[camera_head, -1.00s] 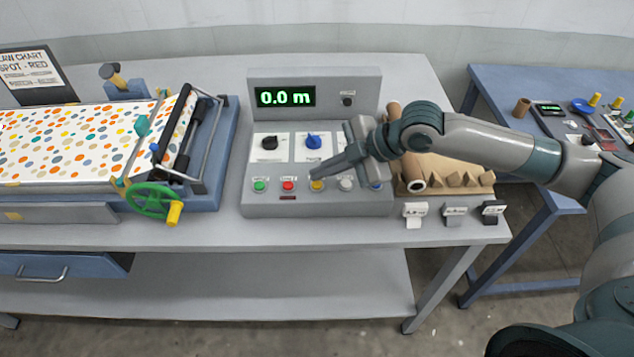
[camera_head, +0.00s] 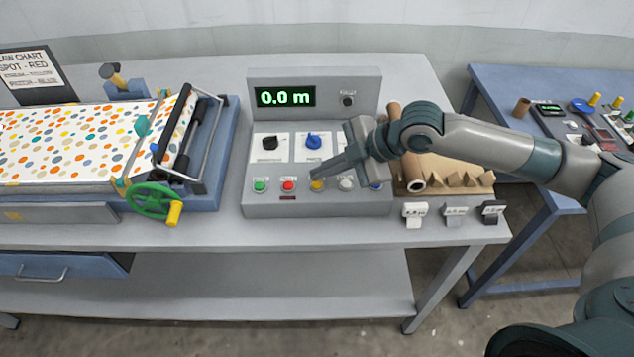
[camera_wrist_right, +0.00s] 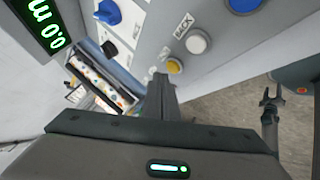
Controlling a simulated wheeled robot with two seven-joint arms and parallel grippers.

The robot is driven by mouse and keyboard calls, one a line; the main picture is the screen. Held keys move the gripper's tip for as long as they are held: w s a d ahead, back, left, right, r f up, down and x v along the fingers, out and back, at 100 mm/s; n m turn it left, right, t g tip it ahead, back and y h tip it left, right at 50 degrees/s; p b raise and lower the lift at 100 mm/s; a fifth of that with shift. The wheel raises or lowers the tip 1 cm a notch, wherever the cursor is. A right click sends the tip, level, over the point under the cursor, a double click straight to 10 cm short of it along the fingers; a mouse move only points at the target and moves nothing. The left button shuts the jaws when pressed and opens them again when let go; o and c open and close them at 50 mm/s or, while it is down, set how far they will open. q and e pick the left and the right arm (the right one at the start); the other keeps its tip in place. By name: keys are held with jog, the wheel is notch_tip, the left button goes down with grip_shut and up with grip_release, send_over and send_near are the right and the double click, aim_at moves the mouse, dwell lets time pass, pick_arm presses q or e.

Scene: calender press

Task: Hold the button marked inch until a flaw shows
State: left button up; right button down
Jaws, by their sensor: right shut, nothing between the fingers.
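The grey control panel (camera_head: 236,205) carries a row of buttons: green (camera_head: 260,186), red (camera_head: 288,185), yellow (camera_head: 316,185), white (camera_head: 346,183) and blue. Their labels are too small to read in the head view. My right gripper (camera_head: 316,174) is shut and empty, its tips at the yellow button from above. The yellow button also shows in the right wrist view (camera_wrist_right: 174,66), close by the finger; contact is unclear. There the white button (camera_wrist_right: 198,42) is labelled BACK. The display (camera_head: 285,97) reads 0.0 m. The spotted web (camera_head: 70,145) shows no clear flaw.
The calender (camera_head: 215,180) has a green handwheel (camera_head: 152,201) with a yellow handle. A flaw chart (camera_head: 30,72) stands behind it. Right of the panel are a brown roll (camera_head: 415,186), a wooden rack (camera_head: 465,178) and small tags. A blue side table (camera_head: 500,85) holds several items.

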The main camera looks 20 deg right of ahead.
jog(key=shift+f, duration=0.8)
dwell(0.7)
jog(key=shift+r, duration=0.15)
jog(key=shift+r+p, duration=0.7)
jog(key=shift+p, duration=0.3)
notch_tip(320, 180, up, 5)
jog(key=p, duration=0.4)
jog(key=shift+p, duration=0.4)
jog(key=shift+a+f, duration=0.1)
